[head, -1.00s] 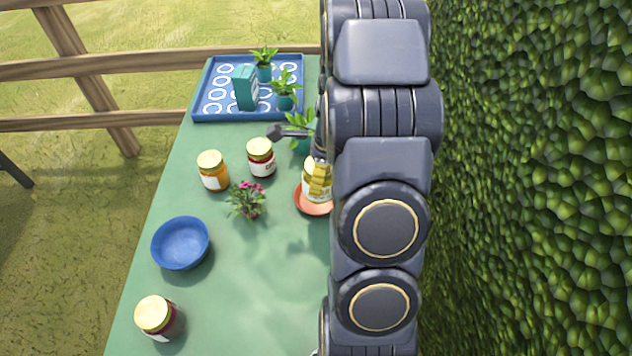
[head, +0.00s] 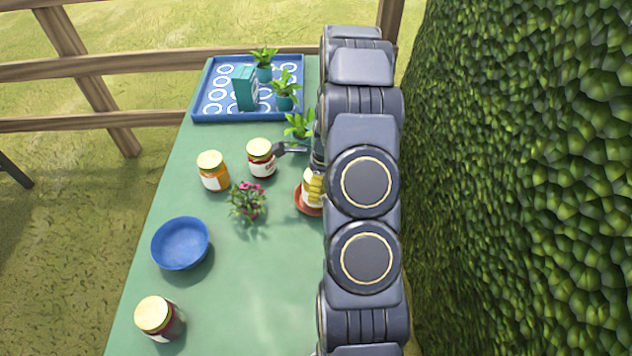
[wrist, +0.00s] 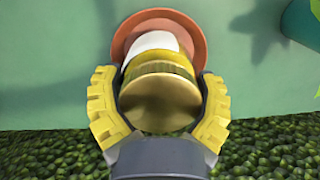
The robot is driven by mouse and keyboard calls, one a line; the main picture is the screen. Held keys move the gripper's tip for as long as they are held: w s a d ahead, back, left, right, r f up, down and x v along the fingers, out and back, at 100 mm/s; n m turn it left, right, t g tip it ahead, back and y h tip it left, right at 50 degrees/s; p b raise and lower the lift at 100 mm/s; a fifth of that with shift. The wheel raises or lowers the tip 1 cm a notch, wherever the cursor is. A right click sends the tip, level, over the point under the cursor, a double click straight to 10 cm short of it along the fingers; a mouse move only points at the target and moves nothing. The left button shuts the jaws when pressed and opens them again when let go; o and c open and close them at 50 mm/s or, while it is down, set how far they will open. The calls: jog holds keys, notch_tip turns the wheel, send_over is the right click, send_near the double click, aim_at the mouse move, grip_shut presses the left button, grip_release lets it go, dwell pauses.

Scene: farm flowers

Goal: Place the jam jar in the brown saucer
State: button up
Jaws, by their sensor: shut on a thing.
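My gripper (wrist: 160,80) has its yellow fingers closed around a jar (wrist: 158,103) with a gold lid and pale label. The jar also shows in the head view (head: 307,187), partly hidden by my arm. The brown saucer (wrist: 125,38), orange-brown and round, lies on the green table at the jar's base. In the head view the saucer (head: 302,208) shows only its left part. The jar's base overlaps the saucer, but I cannot tell whether it touches it.
A dark red jar (head: 261,165), an orange jar (head: 213,178) and a pink flower plant (head: 246,203) stand left of the saucer. A blue bowl (head: 181,243) and another jar (head: 160,318) are nearer. A blue tray (head: 205,108) is at the back; a hedge (head: 510,200) borders the right.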

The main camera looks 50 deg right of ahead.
jog(key=o, duration=1)
jog(key=shift+f, duration=0.1)
jog(key=shift+o, duration=0.2)
